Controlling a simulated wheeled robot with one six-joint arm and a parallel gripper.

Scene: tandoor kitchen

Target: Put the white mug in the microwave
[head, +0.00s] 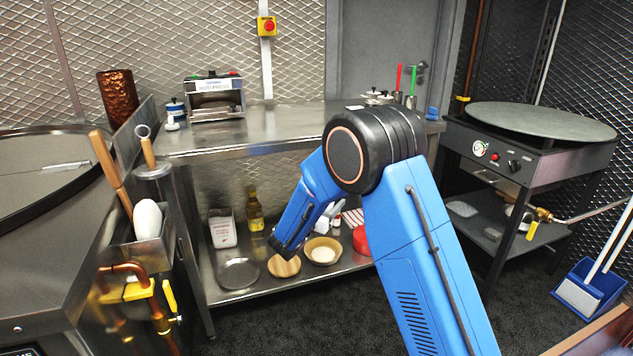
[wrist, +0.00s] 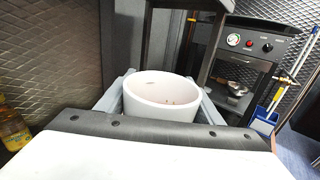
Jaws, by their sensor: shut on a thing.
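The mug's lower part is hidden behind my wrist housing, and I cannot see a handle. No microwave can be made out in either view.
A steel counter (head: 290,122) carries a small metal appliance (head: 215,97) at its left. Its lower shelf holds bowls, a bottle (head: 255,212) and a plate (head: 238,274). A round griddle (head: 540,121) stands right, a tandoor (head: 45,170) left. The dark floor between is clear.

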